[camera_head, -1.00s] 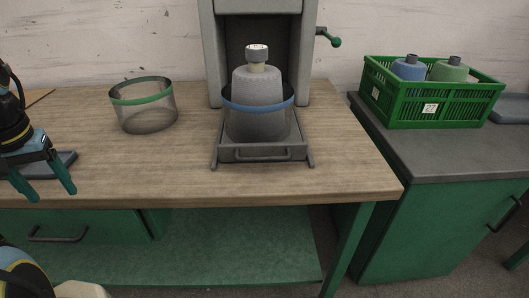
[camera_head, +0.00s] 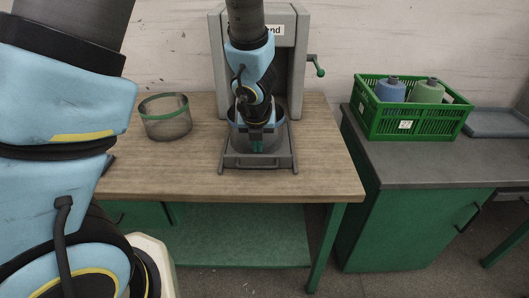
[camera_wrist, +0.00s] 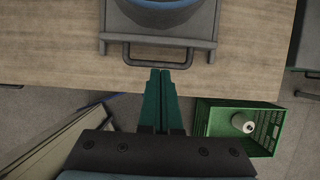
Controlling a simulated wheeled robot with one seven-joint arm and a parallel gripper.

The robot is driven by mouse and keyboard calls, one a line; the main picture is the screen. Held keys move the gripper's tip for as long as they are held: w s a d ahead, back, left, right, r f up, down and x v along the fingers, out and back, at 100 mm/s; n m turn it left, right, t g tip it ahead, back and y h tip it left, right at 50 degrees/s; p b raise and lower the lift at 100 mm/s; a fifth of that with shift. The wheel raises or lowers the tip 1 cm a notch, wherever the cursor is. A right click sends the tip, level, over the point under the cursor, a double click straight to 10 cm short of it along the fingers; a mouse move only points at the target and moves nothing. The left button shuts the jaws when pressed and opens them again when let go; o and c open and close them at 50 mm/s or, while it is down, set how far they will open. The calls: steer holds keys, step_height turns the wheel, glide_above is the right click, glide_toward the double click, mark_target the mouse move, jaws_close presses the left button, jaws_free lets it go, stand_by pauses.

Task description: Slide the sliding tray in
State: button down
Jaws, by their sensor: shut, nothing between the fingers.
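The sliding tray (camera_head: 233,160) is a grey drawer on rails at the foot of the grey machine (camera_head: 300,60). It stands out in front of the machine. A grey round body with a blue-banded sleeve (camera_wrist: 160,12) sits on it, mostly hidden by my arm in the head view. The tray's dark bar handle (camera_wrist: 128,57) shows in the wrist view. My gripper (camera_wrist: 160,74) is shut and empty, with its green fingertips close to the middle of the handle. I cannot tell whether they touch it. In the head view my gripper (camera_head: 257,146) is over the tray's front.
A mesh sleeve with a green band (camera_head: 166,118) stands left on the wooden table (camera_head: 190,178). A green crate (camera_head: 400,122) with cones is on the right cabinet, beside a grey tray (camera_head: 495,123). The wrist view shows another green crate (camera_wrist: 205,118) beyond the table edge.

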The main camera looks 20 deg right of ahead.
steer(key=b+x, duration=0.6)
steer(key=x, duration=0.3)
steer(key=shift+w+f, duration=0.1)
steer(key=shift+f, duration=0.15)
steer(key=shift+w, duration=0.1)
